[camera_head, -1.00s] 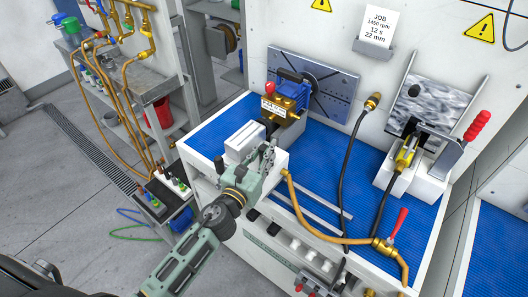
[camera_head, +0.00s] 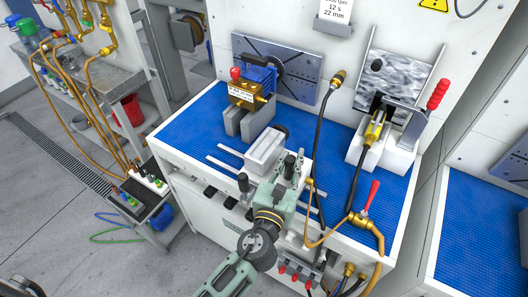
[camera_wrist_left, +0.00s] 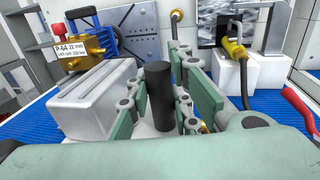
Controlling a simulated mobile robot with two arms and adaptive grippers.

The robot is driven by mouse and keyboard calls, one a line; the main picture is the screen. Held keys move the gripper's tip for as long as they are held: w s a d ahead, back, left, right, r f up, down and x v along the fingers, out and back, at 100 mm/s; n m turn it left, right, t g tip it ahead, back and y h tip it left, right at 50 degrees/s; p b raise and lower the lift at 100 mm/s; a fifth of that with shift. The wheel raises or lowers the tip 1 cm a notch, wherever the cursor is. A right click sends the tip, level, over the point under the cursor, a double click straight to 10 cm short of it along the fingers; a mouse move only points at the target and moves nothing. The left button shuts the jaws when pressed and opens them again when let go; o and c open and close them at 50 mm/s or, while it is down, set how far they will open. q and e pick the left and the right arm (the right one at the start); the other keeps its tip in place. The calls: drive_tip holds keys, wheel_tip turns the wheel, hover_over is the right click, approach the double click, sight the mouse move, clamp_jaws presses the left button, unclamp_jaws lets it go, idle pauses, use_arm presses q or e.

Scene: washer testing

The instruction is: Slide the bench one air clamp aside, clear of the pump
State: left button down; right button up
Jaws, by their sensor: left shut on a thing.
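The air clamp is a silver-white block (camera_head: 265,148) on the blue bench top, seated over two pale rails (camera_head: 226,165). In the left wrist view its grey jaw block (camera_wrist_left: 80,95) fills the left side. My left gripper (camera_head: 291,168) is shut around the clamp's upright black handle (camera_wrist_left: 160,92), which stands between the fingers. The pump (camera_head: 252,88), blue and brass with a white label and red cap, sits on grey supports behind the clamp. It also shows in the left wrist view (camera_wrist_left: 82,45). A visible gap separates clamp and pump in the head view.
A second fixture with a red lever (camera_head: 437,94) stands at the right of the bench. A black hose (camera_head: 321,120) hangs nearby. A brass valve with a red handle (camera_head: 371,196) is at the front edge. Blue mat is bare left of the rails.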

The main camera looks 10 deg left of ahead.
use_arm(q)
drive_tip(key=s+d+b, duration=0.1)
drive_tip(key=s+d, duration=0.1)
drive_tip(key=d, duration=0.4)
drive_tip(key=shift+s+d, duration=0.25)
drive_tip(key=shift+d, duration=0.1)
use_arm(e)
drive_tip(key=shift+w+a+f, duration=0.15)
drive_tip(key=shift+a+f, duration=0.4)
drive_tip(key=shift+a, duration=0.15)
use_arm(q)
drive_tip(key=shift+d+f, duration=0.1)
drive_tip(key=c, duration=1.8)
unclamp_jaws()
drive_tip(key=shift+o, duration=1.2)
drive_tip(key=shift+s+d, duration=0.1)
use_arm(e)
drive_tip(key=shift+d, duration=0.4)
drive_tip(key=shift+d, duration=0.1)
